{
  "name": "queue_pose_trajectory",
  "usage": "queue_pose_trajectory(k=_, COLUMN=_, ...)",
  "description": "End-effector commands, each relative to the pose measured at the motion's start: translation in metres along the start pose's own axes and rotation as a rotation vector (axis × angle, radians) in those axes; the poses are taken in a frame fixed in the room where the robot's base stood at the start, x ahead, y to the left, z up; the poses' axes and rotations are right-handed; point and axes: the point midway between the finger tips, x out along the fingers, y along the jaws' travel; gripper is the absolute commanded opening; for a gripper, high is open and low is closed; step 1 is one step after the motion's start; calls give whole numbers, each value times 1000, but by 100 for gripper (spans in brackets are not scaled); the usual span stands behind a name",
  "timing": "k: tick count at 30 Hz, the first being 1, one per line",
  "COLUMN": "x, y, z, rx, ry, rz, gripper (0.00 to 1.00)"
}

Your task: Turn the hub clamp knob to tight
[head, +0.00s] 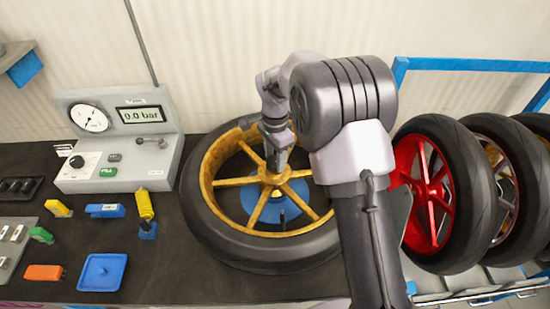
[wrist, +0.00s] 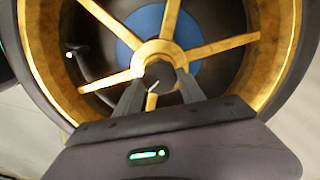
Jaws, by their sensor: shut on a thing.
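The hub clamp knob (wrist: 158,79) is a dark round knob with a light pointer line, at the centre of the gold wheel's hub in the wrist view. My gripper (wrist: 158,90) is shut on the knob, one finger on each side. In the head view my gripper (head: 275,165) reaches down onto the hub and hides the knob. The gold-spoked wheel (head: 257,256) with a black tyre lies flat on the bench over a blue round plate (head: 283,215). The pointer line slants toward the lower left in the wrist view.
A grey gauge box (head: 130,175) reading 0.0 bar stands left of the wheel. A blue tray (head: 102,272), a yellow coiled part (head: 145,205) and several small coloured parts lie on the dark bench. A red wheel (head: 428,190) and other wheels stand in a blue rack at right.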

Motion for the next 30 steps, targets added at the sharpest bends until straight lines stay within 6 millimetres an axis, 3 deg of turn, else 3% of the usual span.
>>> queue_pose_trajectory(k=23, x=-1, y=0, z=0, rx=96, ry=0, rz=-2, gripper=6)
queue_pose_trajectory(k=24, x=-1, y=0, z=0, rx=95, ry=0, rz=-2, gripper=50)
queue_pose_trajectory(k=27, x=-1, y=0, z=0, rx=95, ry=0, rz=-2, gripper=68)
queue_pose_trajectory(k=30, x=-1, y=0, z=0, rx=95, ry=0, rz=-1, gripper=68)
